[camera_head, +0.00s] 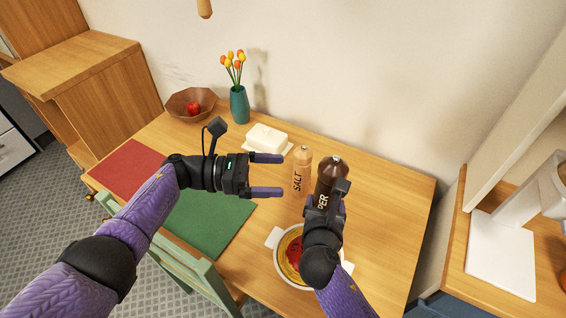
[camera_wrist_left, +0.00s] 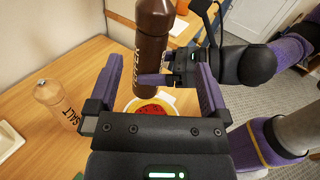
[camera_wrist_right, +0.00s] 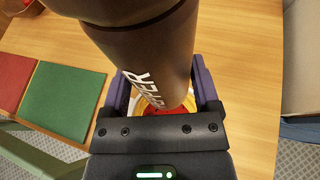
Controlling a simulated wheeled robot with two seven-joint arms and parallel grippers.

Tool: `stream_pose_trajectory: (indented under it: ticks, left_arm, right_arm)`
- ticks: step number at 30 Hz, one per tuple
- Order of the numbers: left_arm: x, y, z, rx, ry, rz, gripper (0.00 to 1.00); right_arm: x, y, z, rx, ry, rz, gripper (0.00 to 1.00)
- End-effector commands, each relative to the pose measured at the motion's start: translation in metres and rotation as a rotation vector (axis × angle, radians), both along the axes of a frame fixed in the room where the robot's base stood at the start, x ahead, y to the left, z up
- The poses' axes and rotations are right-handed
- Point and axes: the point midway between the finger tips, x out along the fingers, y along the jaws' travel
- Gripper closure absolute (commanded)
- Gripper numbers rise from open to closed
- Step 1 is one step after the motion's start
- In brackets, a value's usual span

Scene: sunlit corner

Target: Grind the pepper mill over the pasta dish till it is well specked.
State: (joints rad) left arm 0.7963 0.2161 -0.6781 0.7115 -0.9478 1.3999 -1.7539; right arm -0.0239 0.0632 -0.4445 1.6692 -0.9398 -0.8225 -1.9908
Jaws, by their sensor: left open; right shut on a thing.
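The dark brown pepper mill (camera_head: 329,174) is roughly upright, with part of its white lettering showing. My right gripper (camera_head: 324,204) is shut on its lower body, which also shows in the left wrist view (camera_wrist_left: 152,48) and the right wrist view (camera_wrist_right: 150,62). The pasta dish (camera_head: 289,246), a round plate with yellow pasta and red sauce, is partly hidden by my right arm. In the left wrist view the dish (camera_wrist_left: 150,104) lies below the mill. My left gripper (camera_head: 268,175) is open and empty, left of the mill. Specks on the pasta cannot be made out.
A wooden salt mill (camera_head: 301,170) stands between my left gripper and the pepper mill. A white butter dish (camera_head: 267,138), teal vase (camera_head: 239,104) and wooden bowl (camera_head: 181,104) with an apple are farther back. Green (camera_head: 208,226) and red (camera_head: 128,165) mats lie left. The table's right side is clear.

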Motion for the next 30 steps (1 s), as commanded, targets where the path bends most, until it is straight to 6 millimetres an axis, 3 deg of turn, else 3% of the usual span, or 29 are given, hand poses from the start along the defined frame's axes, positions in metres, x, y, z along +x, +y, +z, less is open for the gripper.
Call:
stream_pose_trajectory:
  ticks: [5, 8, 11, 15, 19, 24, 26, 30]
  left_arm:
    - [-0.019, -0.042, 0.036, 0.307, 0.204, -0.201, 0.00]
    - [-0.032, -0.061, 0.054, 0.605, 0.338, -0.193, 0.00]
    - [-0.041, -0.073, 0.069, 0.901, 0.426, -0.045, 0.00]
    - [-0.045, -0.082, 0.091, 1.156, 0.470, 0.351, 0.00]
    - [-0.044, -0.086, 0.109, 1.174, 0.476, 0.699, 0.00]
    - [-0.043, -0.089, 0.122, 1.109, 0.480, 0.920, 0.00]
    - [-0.041, -0.090, 0.119, 1.100, 0.485, 0.941, 0.00]
    - [-0.033, -0.095, 0.093, 1.100, 0.491, 0.946, 0.00]
  right_arm:
    - [0.000, 0.000, 0.001, 0.000, -0.001, 0.000, 1.00]
    - [0.000, 0.000, 0.001, 0.000, -0.001, 0.000, 1.00]
    - [0.000, 0.000, 0.001, 0.000, -0.001, 0.000, 1.00]
    - [0.000, 0.000, 0.001, 0.000, -0.001, 0.000, 1.00]
    - [0.000, 0.000, 0.001, 0.000, -0.001, 0.000, 1.00]
    - [0.000, 0.000, 0.001, 0.000, -0.001, 0.000, 1.00]
    - [0.000, 0.000, 0.001, 0.000, -0.001, 0.000, 1.00]
    - [0.000, 0.000, 0.000, 0.000, -0.001, 0.000, 1.00]
